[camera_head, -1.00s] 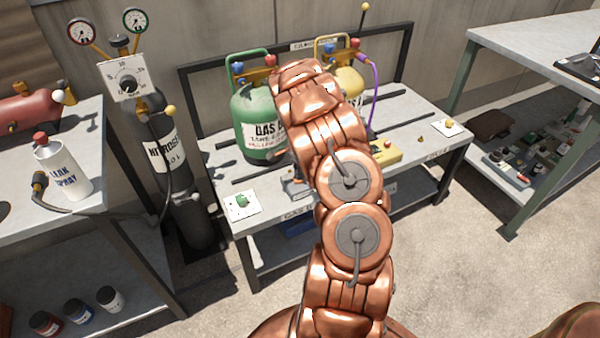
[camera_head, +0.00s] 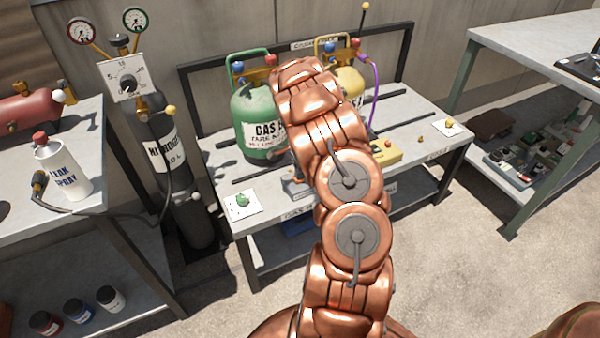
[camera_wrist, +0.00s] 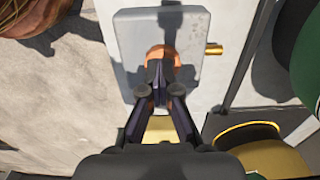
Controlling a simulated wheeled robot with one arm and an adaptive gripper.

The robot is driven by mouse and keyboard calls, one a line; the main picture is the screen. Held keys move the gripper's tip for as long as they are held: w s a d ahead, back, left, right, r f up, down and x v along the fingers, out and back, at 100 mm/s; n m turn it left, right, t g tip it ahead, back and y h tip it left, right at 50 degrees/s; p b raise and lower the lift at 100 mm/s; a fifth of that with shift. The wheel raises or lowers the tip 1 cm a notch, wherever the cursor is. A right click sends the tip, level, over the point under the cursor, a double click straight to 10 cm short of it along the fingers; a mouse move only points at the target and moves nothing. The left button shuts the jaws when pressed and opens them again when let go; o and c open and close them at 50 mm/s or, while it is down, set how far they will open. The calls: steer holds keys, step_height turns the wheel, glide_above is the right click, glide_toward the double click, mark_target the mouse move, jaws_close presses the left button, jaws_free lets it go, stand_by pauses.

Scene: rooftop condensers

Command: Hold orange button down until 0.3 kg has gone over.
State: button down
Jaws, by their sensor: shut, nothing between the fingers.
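The orange button (camera_wrist: 161,50) is on a grey box (camera_wrist: 135,30) in the wrist view, partly hidden by my fingers. My gripper (camera_wrist: 158,72) is shut and empty, with its fingertips over the button's near part. They look to be at its surface, but I cannot tell whether the button is pressed down. In the head view my own arm hides the gripper and the button. A green gas cylinder (camera_head: 262,122) and a yellow gas cylinder (camera_head: 351,84) stand on the bench. No weight reading is legible.
The grey bench (camera_head: 415,108) has a dark frame behind it. A purple hose (camera_head: 376,85) runs by the yellow cylinder. A yellow box (camera_head: 386,152) and a white plate with a green knob (camera_head: 242,201) lie on the bench. A black nitrogen cylinder (camera_head: 168,145) stands left. A brass fitting (camera_wrist: 213,48) sticks out beside the button.

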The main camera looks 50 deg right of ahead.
step_height(320, 180, up, 14)
steer(key=shift+f, duration=0.15)
stand_by(0.3)
stand_by(0.4)
